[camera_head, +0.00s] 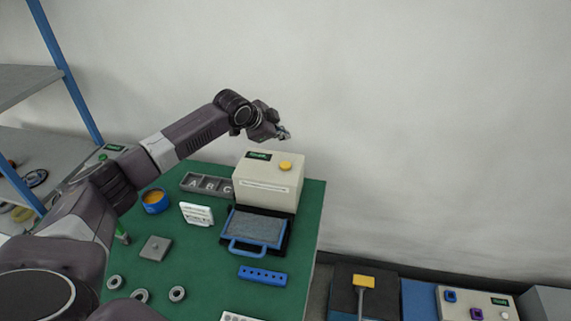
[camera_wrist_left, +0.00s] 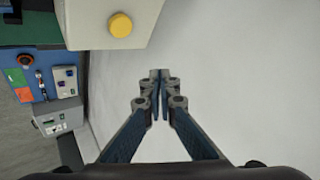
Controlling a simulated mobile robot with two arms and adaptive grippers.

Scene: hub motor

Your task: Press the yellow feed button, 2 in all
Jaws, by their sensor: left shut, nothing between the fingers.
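The yellow feed button (camera_head: 285,166) is a round knob on top of a cream box-shaped machine (camera_head: 267,190) with a small dark display. The machine stands at the back of the green table. In the left wrist view the button (camera_wrist_left: 121,25) is at the top, left of the fingers. My left gripper (camera_head: 286,135) is above the machine, clear of the button and not touching it. Its fingertips (camera_wrist_left: 159,76) are together with nothing between them, over plain wall in the left wrist view. My right gripper is not seen.
A blue-framed tray (camera_head: 256,229) sits in front of the machine. A compartment tray marked A, B, C (camera_head: 207,184), a white card stand (camera_head: 196,214), a blue bowl (camera_head: 155,201) and a blue block with holes (camera_head: 262,276) share the green table (camera_head: 203,255). The wall is behind.

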